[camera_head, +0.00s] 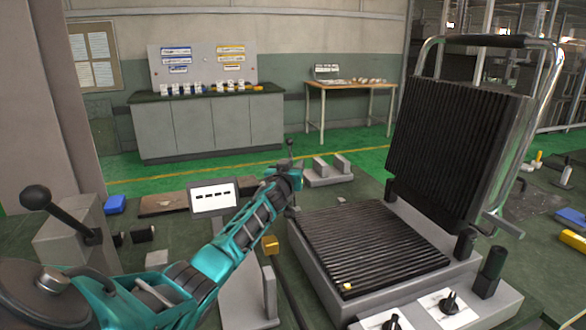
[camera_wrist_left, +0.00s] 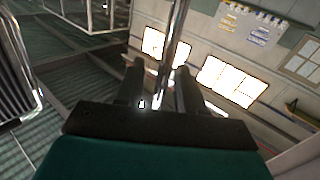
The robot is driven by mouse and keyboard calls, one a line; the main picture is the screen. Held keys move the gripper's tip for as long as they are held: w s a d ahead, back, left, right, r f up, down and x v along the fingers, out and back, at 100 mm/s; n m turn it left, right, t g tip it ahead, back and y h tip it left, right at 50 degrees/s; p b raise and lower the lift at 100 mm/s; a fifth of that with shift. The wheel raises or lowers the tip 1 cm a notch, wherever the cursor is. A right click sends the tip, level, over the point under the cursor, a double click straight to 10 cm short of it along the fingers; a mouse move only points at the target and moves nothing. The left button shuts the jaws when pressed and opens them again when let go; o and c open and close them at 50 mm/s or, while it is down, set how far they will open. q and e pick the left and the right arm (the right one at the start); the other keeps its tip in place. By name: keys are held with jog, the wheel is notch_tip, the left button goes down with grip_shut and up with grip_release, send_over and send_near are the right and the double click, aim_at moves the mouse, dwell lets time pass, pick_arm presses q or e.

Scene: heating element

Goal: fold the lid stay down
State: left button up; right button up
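The heating device (camera_head: 372,238) stands at the right of the head view, its ribbed lid (camera_head: 455,140) raised and leaning back. A chrome frame (camera_head: 553,75) runs beside the lid. My left gripper (camera_head: 287,172) is past the left rear of the ribbed lower plate. In the left wrist view its two dark fingers (camera_wrist_left: 161,88) are apart, with a thin shiny rod (camera_wrist_left: 176,40) passing between them. I cannot tell whether they touch it. The rod looks like the lid stay, but its ends are hidden. A small dark knob (camera_head: 290,143) shows just above the gripper. My right gripper is out of view.
A yellow block (camera_head: 270,245) is beside my left arm, left of the device. Black knobs (camera_head: 449,303) sit on its front panel. A grey bracket (camera_head: 328,172) lies behind the gripper. A black-balled lever (camera_head: 37,198) stands at the left. Blue and yellow pieces lie at the far right.

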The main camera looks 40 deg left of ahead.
pick_arm(q)
jog(key=shift+w+a, duration=0.15)
jog(key=shift+w, duration=0.15)
jog(key=shift+c, duration=0.4)
grip_shut()
